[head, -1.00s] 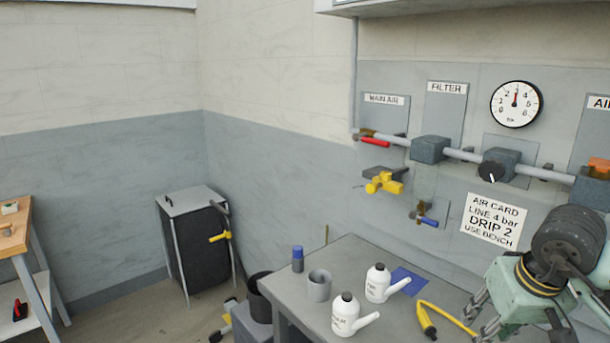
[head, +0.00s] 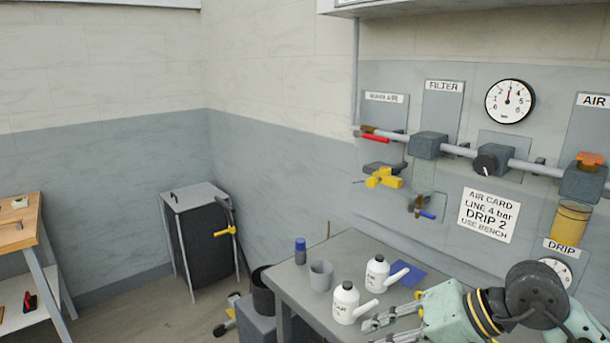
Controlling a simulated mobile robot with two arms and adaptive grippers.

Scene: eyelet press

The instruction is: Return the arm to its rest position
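My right arm comes in from the lower right in the head view. Its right gripper (head: 372,334) is low over the front right of the grey bench (head: 349,249). Its metal fingers point left and stand apart, with nothing seen between them. The fingertips are close to the white spout bottle (head: 345,304) in the picture; whether they touch it cannot be told. The lower finger is partly cut off by the frame edge. My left gripper is not in view.
A second white bottle (head: 376,273), grey cup (head: 320,276), blue-capped container (head: 300,252) and blue sheet (head: 411,274) are on the bench. Air line valves, a pressure gauge (head: 510,101) and an instruction card (head: 488,215) are on the wall behind. A dark cabinet (head: 205,246) stands left.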

